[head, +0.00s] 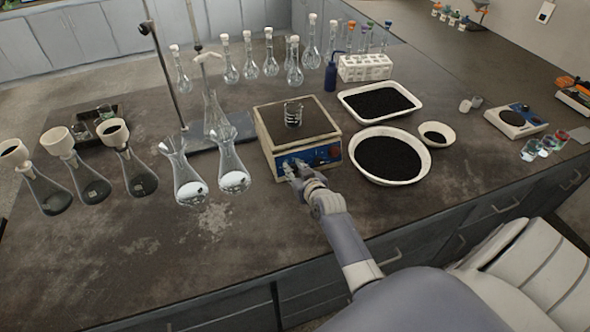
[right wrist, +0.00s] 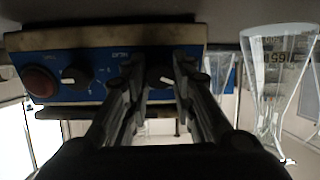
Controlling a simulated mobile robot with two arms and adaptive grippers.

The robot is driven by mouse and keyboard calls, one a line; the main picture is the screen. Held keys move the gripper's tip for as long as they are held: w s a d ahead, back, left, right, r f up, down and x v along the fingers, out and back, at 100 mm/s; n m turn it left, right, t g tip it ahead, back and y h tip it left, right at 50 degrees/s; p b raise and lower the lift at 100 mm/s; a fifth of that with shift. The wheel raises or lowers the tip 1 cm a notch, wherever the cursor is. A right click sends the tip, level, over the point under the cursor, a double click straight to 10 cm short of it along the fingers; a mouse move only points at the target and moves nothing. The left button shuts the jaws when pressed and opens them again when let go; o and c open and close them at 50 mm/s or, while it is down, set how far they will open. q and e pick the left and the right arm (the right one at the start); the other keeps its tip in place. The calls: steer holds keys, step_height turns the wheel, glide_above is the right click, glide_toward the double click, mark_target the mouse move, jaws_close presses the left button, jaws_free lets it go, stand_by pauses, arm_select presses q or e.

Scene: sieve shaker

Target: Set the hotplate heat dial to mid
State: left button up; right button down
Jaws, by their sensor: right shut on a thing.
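The hotplate (head: 300,122) stands on the dark bench with a glass beaker (head: 293,114) on its top plate. Its blue front panel (head: 325,154) faces my right arm. My right gripper (head: 291,168) is at the left part of this panel. In the right wrist view the panel shows a gripped dial (right wrist: 162,78), a second dark dial (right wrist: 72,77) with a white mark, and a red round part (right wrist: 40,82). The right fingers (right wrist: 160,85) are closed around the gripped dial. The panel lettering is too small to read surely. My left gripper is not in view.
Two flasks with white contents (head: 234,181) stand close left of the hotplate. A tray (head: 344,93) and a bowl (head: 352,160) of black grains stand to its right. A stand (head: 165,70) is behind left. The front bench area is clear.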

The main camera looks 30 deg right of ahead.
steer(key=m+p, duration=0.1)
steer(key=m, duration=0.3)
steer(key=m+p, duration=0.1)
steer(key=m, duration=0.4)
steer(key=m+p, duration=0.1)
steer(key=m, duration=0.3)
steer(key=shift+m+h, duration=0.3)
steer(key=shift+m, duration=2.3)
steer(key=shift+f, duration=0.1)
steer(key=c, duration=1.3)
jaws_free()
